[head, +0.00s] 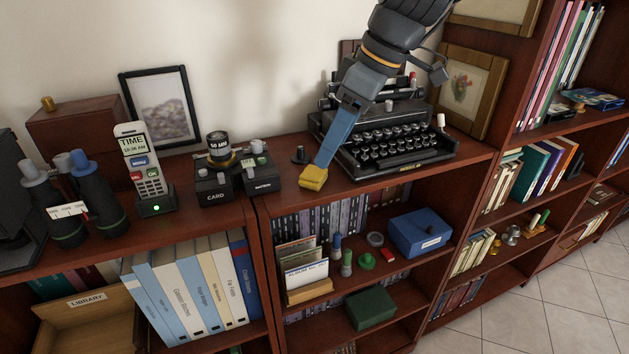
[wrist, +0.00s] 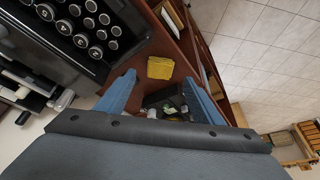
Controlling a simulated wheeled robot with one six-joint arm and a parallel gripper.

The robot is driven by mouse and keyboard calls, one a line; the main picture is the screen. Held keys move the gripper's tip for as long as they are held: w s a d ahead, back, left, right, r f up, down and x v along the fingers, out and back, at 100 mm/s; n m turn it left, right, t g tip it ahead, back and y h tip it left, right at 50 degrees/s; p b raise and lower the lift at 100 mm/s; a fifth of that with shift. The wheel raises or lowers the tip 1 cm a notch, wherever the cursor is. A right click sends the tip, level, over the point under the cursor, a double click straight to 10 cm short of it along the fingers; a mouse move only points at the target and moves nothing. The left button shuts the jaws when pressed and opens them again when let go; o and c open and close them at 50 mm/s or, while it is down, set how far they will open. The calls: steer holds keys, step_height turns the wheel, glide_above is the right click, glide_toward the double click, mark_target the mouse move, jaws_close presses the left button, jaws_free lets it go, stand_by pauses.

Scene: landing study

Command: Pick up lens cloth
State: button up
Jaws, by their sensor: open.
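The lens cloth (head: 313,178) is a small yellow folded pad on the top of the middle bookcase, near its front edge and left of the typewriter. In the wrist view the lens cloth (wrist: 160,68) lies on the red-brown wood, just beyond and between the fingertips. My gripper (head: 324,160) reaches down from above, its blue fingers close over the cloth in the head view. In the wrist view my gripper (wrist: 160,78) is open, with a finger on each side and nothing held. Whether a fingertip touches the cloth cannot be told.
A black typewriter (head: 395,138) stands right of the cloth, close to my arm. A small dark knob-like object (head: 299,156) is just behind it. Dark boxes labelled CARD (head: 217,188) and BATTERY stand to the left. The bookcase front edge is close, with open shelves below.

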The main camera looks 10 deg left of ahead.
mark_target(314, 172)
steer(key=shift+a+p+x, duration=0.2)
steer(key=shift+p+x, duration=0.5)
steer(key=shift+x, duration=1.15)
steer(key=shift+a+p+x, duration=0.15)
steer(key=shift+p+x, duration=0.55)
steer(key=shift+x, duration=1.2)
steer(key=shift+r, duration=0.15)
steer(key=c, duration=1.2)
step_height(314, 172, up, 18)
steer(key=b, duration=0.4)
